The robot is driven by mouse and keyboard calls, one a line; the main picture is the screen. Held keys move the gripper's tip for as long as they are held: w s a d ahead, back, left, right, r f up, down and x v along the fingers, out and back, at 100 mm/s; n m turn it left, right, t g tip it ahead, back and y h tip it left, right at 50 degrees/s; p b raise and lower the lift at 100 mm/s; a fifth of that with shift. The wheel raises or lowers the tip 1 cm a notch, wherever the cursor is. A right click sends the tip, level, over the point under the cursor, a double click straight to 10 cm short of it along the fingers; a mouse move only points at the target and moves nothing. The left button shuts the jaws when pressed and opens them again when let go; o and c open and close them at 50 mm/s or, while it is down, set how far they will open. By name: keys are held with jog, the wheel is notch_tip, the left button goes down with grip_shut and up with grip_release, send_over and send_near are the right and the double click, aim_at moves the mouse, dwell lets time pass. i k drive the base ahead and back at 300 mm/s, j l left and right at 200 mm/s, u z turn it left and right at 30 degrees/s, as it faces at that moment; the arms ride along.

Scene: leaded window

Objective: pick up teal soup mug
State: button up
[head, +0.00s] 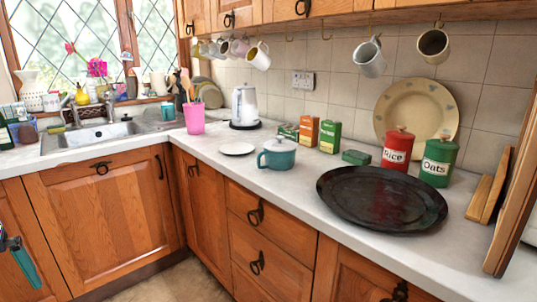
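The teal soup mug (277,155) stands upright on the pale counter. I see no gripper clearly in the head view. A dark and teal piece is cut off at the far left edge, and I cannot tell what it is.
A large black tray (335,200) lies to the right of the mug. Red (398,152) and green canisters (437,163) stand behind it. Several small boxes (308,131) stand behind the mug, a white kettle (245,105) and pink cup (194,118) further back. Mugs hang above.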

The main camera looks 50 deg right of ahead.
aim_at(277, 161)
jog(key=i+z, duration=0.1)
jog(key=z, duration=0.3)
jog(key=l+z, duration=0.1)
jog(key=z, duration=0.25)
jog(key=i+z, duration=0.15)
jog(key=z, duration=0.25)
jog(key=i+z, duration=0.1)
jog(key=z, duration=0.3)
jog(key=i+j, duration=0.25)
jog(key=i, duration=0.25)
jog(key=i+j, duration=0.25)
jog(key=i, duration=0.25)
